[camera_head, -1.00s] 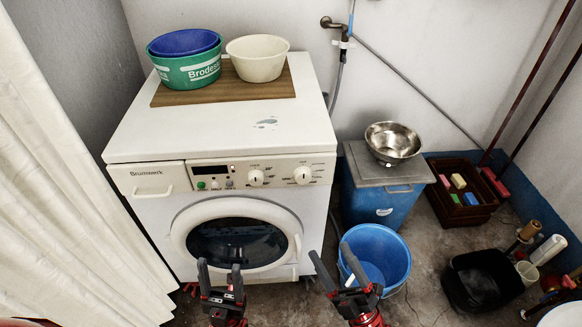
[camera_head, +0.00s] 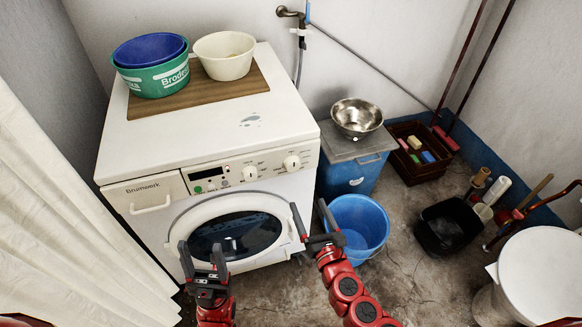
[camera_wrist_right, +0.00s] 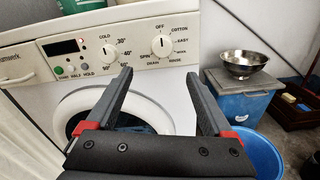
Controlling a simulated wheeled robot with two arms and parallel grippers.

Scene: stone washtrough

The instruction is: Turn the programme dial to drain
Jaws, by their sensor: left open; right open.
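The programme dial (camera_head: 292,162) is the right-hand white knob on the washing machine's (camera_head: 215,115) front panel. In the right wrist view the programme dial (camera_wrist_right: 161,46) has OFF above it, COTTON, EASY and RINSE to its right, and DRAIN and SPIN at its lower left. Its mark seems to point up at OFF. My right gripper (camera_head: 308,204) is open and empty, in front of the machine, below and apart from the dial; the right wrist view shows its fingers (camera_wrist_right: 156,76) below the dial. My left gripper (camera_head: 200,248) is open and empty before the round door.
A similar temperature dial (camera_head: 249,173) sits left of the programme dial. Below are the door (camera_head: 235,237) and a blue bucket (camera_head: 358,225) beside my right gripper. A lidded blue bin (camera_head: 354,175) stands right of the machine. A white curtain (camera_head: 60,220) hangs at left.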

